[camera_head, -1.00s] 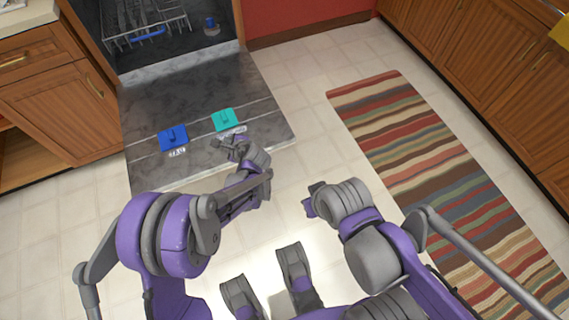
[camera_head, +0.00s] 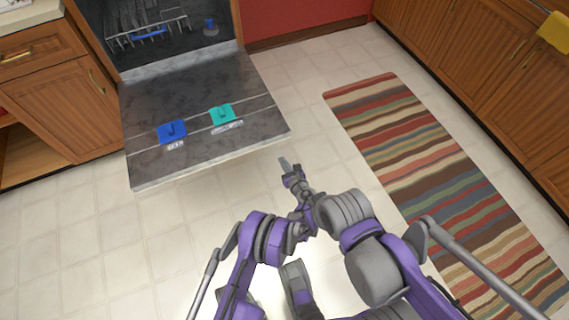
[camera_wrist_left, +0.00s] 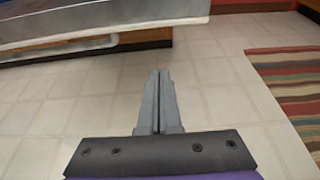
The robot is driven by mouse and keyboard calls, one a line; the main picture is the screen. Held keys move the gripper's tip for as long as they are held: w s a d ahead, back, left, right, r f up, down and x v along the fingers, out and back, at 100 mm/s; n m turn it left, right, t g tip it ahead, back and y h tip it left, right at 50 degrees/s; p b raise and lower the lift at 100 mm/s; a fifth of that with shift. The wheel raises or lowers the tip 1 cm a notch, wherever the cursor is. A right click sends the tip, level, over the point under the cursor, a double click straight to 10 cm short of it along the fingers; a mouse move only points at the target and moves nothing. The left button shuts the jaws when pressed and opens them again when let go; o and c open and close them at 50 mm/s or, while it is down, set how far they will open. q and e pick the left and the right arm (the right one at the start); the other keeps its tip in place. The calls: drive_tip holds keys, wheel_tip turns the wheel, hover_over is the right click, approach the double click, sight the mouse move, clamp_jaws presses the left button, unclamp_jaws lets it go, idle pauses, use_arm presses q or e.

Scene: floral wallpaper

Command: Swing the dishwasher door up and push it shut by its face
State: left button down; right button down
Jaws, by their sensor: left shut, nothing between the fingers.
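The dishwasher door (camera_head: 205,80) hangs open, roughly flat, with its dark inner face up, in the left half of the head view. A blue latch part (camera_head: 172,132) and a teal one (camera_head: 222,115) sit on that face. The door's edge (camera_wrist_left: 110,41) crosses the upper left of the left wrist view, above the floor. My left gripper (camera_head: 285,164) is shut and empty, just below the door's outer right corner in the head view, apart from it. My right arm (camera_head: 345,210) is right beside it; its fingers are hidden or too unclear to read.
The dishwasher cavity (camera_head: 165,40) holds a wire rack (camera_head: 150,30). Wooden cabinets (camera_head: 55,95) flank it on the left, and more cabinets (camera_head: 490,70) line the right. A striped rug (camera_head: 430,170) lies on the right. Tiled floor (camera_head: 90,235) in front of the door is clear.

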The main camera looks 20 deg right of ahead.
use_arm(q)
drive_tip(key=w+r, duration=0.2)
drive_tip(key=w, duration=0.4)
idle(0.4)
